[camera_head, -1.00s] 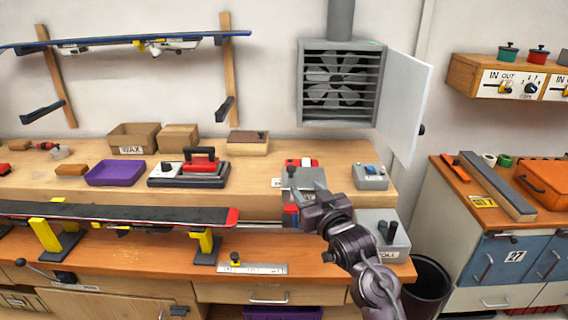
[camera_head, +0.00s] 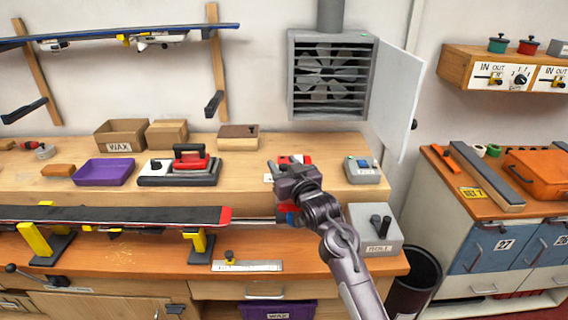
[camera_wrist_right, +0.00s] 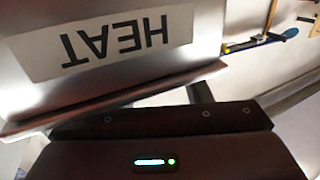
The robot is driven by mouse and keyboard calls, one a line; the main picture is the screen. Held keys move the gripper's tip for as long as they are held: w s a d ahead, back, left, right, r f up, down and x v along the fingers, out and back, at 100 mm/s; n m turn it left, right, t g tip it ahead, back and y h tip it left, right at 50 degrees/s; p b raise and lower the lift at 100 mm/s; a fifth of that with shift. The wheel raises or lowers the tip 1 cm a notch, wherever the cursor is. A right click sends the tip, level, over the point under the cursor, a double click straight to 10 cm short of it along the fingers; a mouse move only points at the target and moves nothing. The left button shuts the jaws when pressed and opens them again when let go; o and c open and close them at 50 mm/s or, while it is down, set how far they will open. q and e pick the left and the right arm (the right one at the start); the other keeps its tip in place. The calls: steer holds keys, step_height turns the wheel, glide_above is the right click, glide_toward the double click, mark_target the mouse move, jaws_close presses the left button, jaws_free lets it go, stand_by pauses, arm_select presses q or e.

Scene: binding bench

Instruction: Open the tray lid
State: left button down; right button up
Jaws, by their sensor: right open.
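My right gripper (camera_head: 281,181) is open over the back shelf of the bench, right of the black and red tool. It covers most of what lies under it. In the right wrist view, a pale grey panel (camera_wrist_right: 195,45) with an upside-down HEAT label fills the upper left, close to my gripper. A raised edge (camera_wrist_right: 110,103) runs along its lower side, near the dark gripper body. I cannot tell for sure whether this panel is the tray lid, or whether the fingers touch it. My left gripper is not in view.
A grey control box (camera_head: 362,170) stands right of my gripper and a ROLL box (camera_head: 372,230) is in front. A purple tray (camera_head: 103,172) and a black and red tool (camera_head: 180,168) are to the left. A ski (camera_head: 110,215) lies on yellow supports. An open cabinet door (camera_head: 396,95) juts out behind.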

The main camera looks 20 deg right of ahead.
jaws_close()
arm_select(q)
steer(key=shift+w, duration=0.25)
